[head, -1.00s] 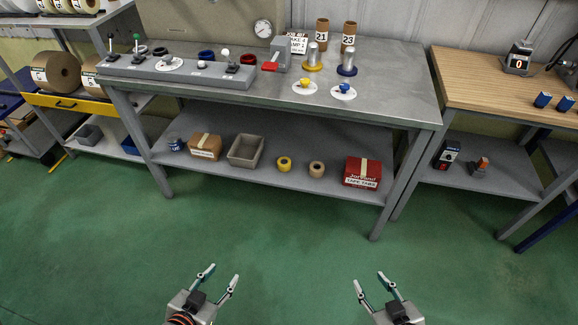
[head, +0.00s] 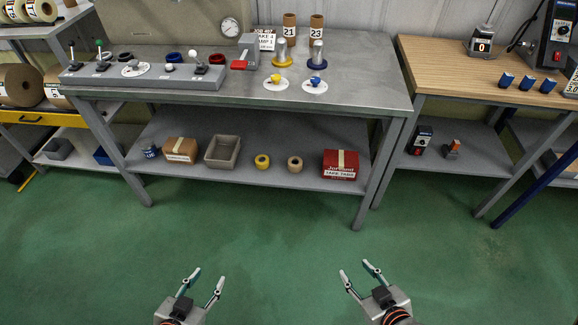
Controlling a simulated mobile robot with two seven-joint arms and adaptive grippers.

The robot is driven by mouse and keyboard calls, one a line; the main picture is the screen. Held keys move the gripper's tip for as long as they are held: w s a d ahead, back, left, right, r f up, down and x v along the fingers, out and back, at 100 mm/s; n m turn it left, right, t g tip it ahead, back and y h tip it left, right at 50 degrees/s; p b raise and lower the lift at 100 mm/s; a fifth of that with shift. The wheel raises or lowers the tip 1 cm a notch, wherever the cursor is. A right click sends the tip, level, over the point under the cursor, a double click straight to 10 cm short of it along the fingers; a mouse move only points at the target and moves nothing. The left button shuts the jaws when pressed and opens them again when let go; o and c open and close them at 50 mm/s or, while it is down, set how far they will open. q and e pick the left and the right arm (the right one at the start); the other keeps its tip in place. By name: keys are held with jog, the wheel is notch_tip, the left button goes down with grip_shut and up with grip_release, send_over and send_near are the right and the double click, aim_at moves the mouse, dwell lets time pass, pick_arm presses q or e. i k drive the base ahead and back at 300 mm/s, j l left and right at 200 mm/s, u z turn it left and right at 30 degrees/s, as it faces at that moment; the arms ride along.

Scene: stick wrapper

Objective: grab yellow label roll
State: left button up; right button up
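A yellow roll (head: 262,161) lies on the lower shelf of the grey workbench, between a grey bin and a tan roll (head: 295,164). A smaller yellow piece (head: 277,78) sits on a white disc on the bench top. I cannot read a label on either one. My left gripper (head: 208,275) is open and empty, over the green floor in front of the bench. My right gripper (head: 355,268) is also open and empty, further right over the floor. Both are well apart from the bench and the rolls.
The lower shelf also holds a cardboard box (head: 181,150), the grey bin (head: 222,151) and a red box (head: 341,164). The bench top (head: 360,88) overhangs this shelf. A wooden-topped table (head: 440,66) stands at right. The green floor (head: 270,225) before the bench is clear.

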aim_at(262, 161)
jog(key=i+l, duration=0.2)
jog(key=l, duration=0.15)
jog(key=i+l+u, duration=0.1)
jog(key=l, duration=0.25)
jog(key=i+l+u, duration=0.1)
jog(key=i+l, duration=0.15)
jog(key=l, duration=0.15)
jog(key=i+l, duration=0.2)
jog(key=l, duration=0.2)
jog(key=i+l+u, duration=0.1)
jog(key=l, duration=0.3)
jog(key=i+l, duration=0.2)
jog(key=l, duration=0.2)
jog(key=i+l+u, duration=0.1)
jog(key=l, duration=0.3)
jog(key=i+j, duration=0.05)
